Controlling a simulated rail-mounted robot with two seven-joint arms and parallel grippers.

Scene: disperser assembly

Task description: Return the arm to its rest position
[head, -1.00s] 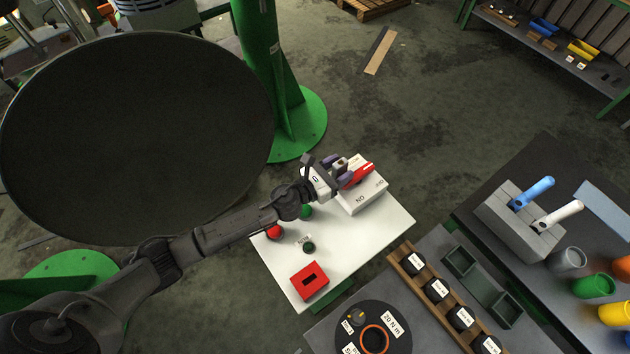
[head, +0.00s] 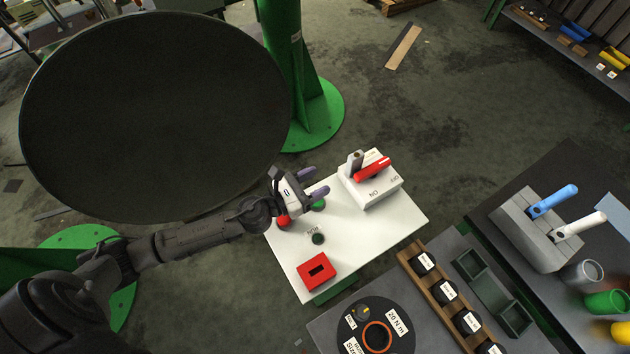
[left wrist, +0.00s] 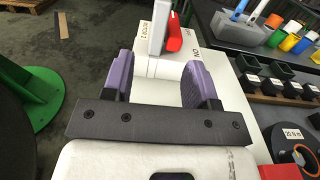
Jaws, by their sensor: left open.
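My left gripper (head: 310,184) is open and empty above the white control table (head: 355,237). Its two purple fingers also show spread apart in the left wrist view (left wrist: 160,82). The white switch box (head: 372,193) with a red handle (head: 373,168) stands on the table to the right of the gripper, apart from it. The switch box also shows beyond the fingers in the left wrist view (left wrist: 179,68). A red button (head: 283,222) and a green button (head: 318,204) lie close under the gripper, partly covered by it. My right gripper is not in view.
A large dark disc (head: 155,115) fills the upper left, close to my left arm. A green column (head: 290,60) stands behind the table. A red box (head: 316,271) sits at the table's front. A grey bench with a wooden rack (head: 440,292) stands at the lower right.

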